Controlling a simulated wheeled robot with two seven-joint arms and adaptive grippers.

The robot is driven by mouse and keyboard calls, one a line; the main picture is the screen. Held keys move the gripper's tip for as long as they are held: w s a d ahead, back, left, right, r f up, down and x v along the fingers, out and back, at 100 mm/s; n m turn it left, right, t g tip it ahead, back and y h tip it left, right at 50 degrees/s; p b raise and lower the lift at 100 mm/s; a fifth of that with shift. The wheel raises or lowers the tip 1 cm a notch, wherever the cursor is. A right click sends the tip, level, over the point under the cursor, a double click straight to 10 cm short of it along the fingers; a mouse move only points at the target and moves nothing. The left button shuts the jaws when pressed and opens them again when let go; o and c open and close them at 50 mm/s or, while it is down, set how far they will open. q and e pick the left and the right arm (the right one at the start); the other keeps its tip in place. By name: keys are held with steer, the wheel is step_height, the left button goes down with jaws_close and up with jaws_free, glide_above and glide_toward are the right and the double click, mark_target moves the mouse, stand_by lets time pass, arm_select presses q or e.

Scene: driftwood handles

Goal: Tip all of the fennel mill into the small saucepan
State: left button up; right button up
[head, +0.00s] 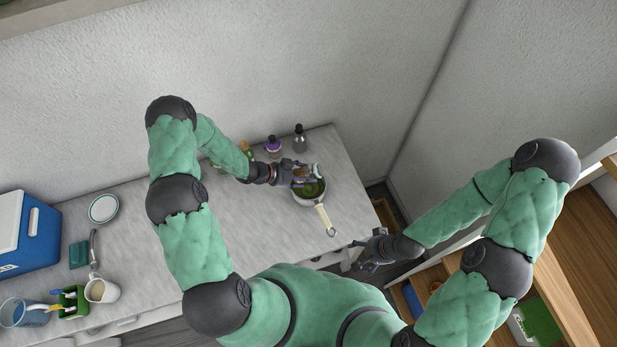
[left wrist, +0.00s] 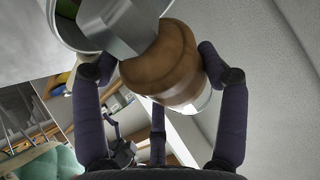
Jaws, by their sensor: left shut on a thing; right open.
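The small saucepan (head: 299,199) stands on the counter below my left gripper, with green contents showing inside and its pale handle (head: 323,216) pointing to the counter's front edge. My left gripper (head: 301,174) is shut on the fennel mill, just above the pan. In the left wrist view the mill (left wrist: 165,62) is a rounded brown wooden body between my fingers, tilted, with a pale end at lower right. The saucepan's rim (left wrist: 62,38) shows at upper left there. A grey angular piece covers part of the mill. My right gripper (head: 370,250) is open and empty off the counter's front edge.
Bottles (head: 299,138) stand behind the pan near the wall. The counter (head: 345,185) is clear right of the pan.

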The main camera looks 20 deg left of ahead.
arm_select(q)
steer(key=shift+w+f, duration=0.1)
steer(key=shift+f, duration=0.15)
steer(key=shift+d+f+y, duration=0.1)
steer(key=shift+y, duration=0.3)
steer(key=shift+d+y+p, duration=0.2)
steer(key=shift+y+p, duration=0.2)
steer(key=shift+p, duration=0.1)
steer(key=shift+w+d+r+m+g+y, duration=0.15)
steer(key=shift+g+y, duration=0.1)
steer(key=shift+y, duration=0.2)
steer(key=shift+s+d+r+m+g+y, duration=0.15)
steer(key=shift+g+y, duration=0.1)
steer(key=shift+y, duration=0.2)
steer(key=shift+w+d+g+y+b, duration=0.15)
steer(key=shift+g+y+b, duration=0.15)
steer(key=shift+y+b, duration=0.35)
